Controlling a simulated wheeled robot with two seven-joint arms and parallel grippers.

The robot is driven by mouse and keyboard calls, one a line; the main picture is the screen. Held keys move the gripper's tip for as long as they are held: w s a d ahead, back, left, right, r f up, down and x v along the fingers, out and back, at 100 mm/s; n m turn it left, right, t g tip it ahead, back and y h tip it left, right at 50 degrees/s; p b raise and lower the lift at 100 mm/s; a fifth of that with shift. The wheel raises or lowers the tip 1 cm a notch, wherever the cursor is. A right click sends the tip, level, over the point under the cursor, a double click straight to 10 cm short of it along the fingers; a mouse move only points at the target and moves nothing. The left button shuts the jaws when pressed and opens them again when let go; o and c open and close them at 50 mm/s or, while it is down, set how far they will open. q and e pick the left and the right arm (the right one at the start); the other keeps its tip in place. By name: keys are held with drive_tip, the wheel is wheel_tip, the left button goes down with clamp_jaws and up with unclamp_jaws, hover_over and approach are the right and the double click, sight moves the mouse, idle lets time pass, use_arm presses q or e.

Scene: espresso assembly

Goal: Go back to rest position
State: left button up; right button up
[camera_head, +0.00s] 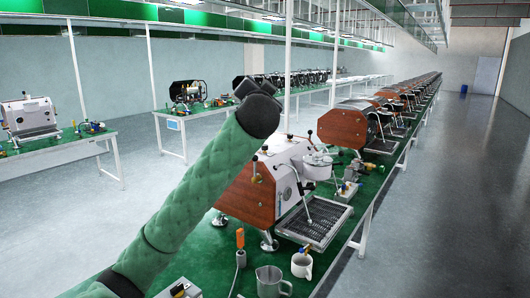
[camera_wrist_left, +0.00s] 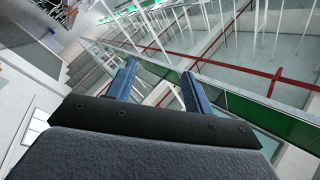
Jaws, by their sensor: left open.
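My left arm, in a green sleeve, rises from the bottom left of the head view. Its dark end (camera_head: 257,104) is raised in front of an espresso machine (camera_head: 253,192) and hides part of it. In the left wrist view my left gripper (camera_wrist_left: 158,76) has two blue fingers spread apart with nothing between them. My right gripper is not in view.
The green table holds a steel pitcher (camera_head: 272,283), a white mug (camera_head: 302,264) and an orange-handled tool (camera_head: 240,247) near the front. A drip tray (camera_head: 315,222) sits before the machine. More machines line the table behind. Open floor (camera_head: 455,200) lies to the right.

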use_arm(q)
drive_tip(key=s+a+f+n+g+h+b, duration=0.1)
drive_tip(key=s+a+f+g, duration=0.2)
drive_tip(key=s+f, duration=0.95)
drive_tip(key=s+a+f+n+g+b, duration=0.1)
drive_tip(key=s+a+f+n+g, duration=0.2)
drive_tip(key=f, duration=1.9)
drive_tip(key=s+a+f+g+h+b, duration=0.1)
drive_tip(key=s+a+f+g, duration=0.5)
drive_tip(key=f, duration=1.1)
drive_tip(key=s+f+n+g+b, duration=0.1)
drive_tip(key=s+f+g, duration=0.4)
drive_tip(key=s+f, duration=2.2)
drive_tip(key=s+b, duration=0.1)
drive_tip(key=s, duration=0.2)
drive_tip(key=shift+s+a+f+n+g, duration=0.2)
drive_tip(key=shift+s+n+g, duration=0.1)
drive_tip(key=shift+s, duration=0.05)
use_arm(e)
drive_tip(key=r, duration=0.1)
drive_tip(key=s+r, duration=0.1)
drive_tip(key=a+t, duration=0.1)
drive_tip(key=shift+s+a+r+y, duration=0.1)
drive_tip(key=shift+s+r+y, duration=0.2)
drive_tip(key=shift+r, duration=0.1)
